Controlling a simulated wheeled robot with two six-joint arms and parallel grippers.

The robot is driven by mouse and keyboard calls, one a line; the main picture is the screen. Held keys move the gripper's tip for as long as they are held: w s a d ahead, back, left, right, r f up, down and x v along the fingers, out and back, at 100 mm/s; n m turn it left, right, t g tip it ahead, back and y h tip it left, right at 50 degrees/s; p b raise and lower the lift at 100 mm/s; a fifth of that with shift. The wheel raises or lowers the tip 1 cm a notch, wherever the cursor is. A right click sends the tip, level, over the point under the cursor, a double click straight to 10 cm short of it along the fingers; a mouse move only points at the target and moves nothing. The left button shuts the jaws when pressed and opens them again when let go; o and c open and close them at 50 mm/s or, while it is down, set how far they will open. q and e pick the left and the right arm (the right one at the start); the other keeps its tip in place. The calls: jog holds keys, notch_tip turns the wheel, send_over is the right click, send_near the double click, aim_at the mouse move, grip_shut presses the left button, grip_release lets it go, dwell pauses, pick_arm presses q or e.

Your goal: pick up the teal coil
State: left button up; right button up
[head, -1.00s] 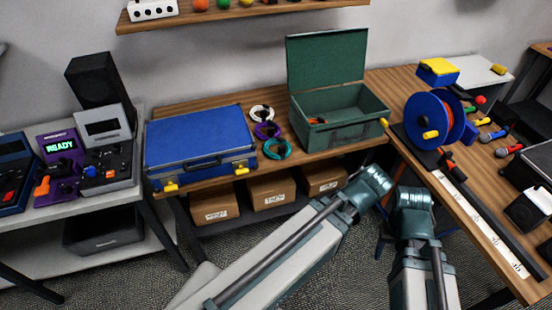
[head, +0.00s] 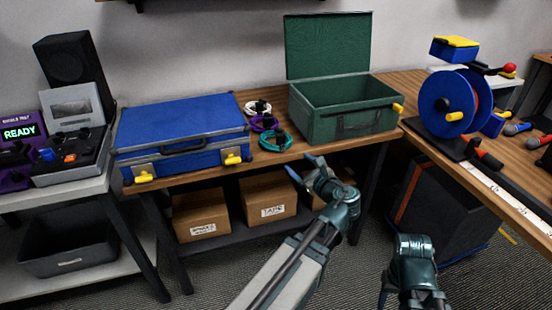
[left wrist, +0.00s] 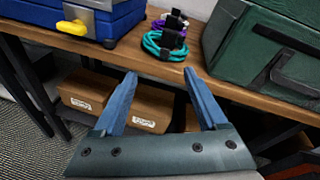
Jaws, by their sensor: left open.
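The teal coil (head: 268,145) lies near the front edge of the wooden table, between the blue case and the green box. It also shows in the left wrist view (left wrist: 152,45), with a black strap on it. A purple coil (head: 258,125) lies just behind it. My left gripper (head: 301,164) is open and empty, in front of the table edge and to the lower right of the teal coil. In the left wrist view its two fingers (left wrist: 159,74) point toward the coil, apart from it. My right arm is low at the right; its jaws are not clearly visible.
A closed blue case (head: 180,133) stands left of the coils, and an open green box (head: 345,125) stands to their right. A white coil (head: 252,107) lies at the back. Cardboard boxes (head: 268,199) sit on the shelf under the table edge (head: 210,177). A blue reel (head: 435,105) stands further right.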

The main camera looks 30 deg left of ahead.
aim_at(282, 140)
pick_arm(q)
jog(key=m+b, duration=0.1)
jog(key=w+a+f+m+t+y+b, duration=0.1)
jog(key=m+b, duration=0.1)
jog(key=m, duration=0.1)
jog(key=shift+w+a+f+t+y+b, duration=0.15)
jog(key=shift+w+a+t+y+b, duration=0.15)
jog(key=shift+w+t+b, duration=0.1)
pick_arm(e)
notch_tip(282, 140, down, 6)
jog(key=shift+r, duration=0.2)
pick_arm(q)
jog(key=shift+a, duration=0.1)
jog(key=x, duration=0.8)
jog(key=shift+w+a, duration=0.15)
pick_arm(e)
jog(key=shift+r, duration=0.1)
pick_arm(q)
jog(key=shift+w+a, duration=0.25)
jog(key=shift+a, duration=0.05)
jog(key=x, duration=0.3)
jog(key=p+x, duration=0.1)
jog(key=shift+w+a+r, duration=0.15)
jog(key=shift+w+r, duration=0.1)
jog(key=shift+r, duration=0.1)
jog(key=shift+s, duration=0.1)
grip_shut()
pick_arm(e)
jog(key=shift+r, duration=0.35)
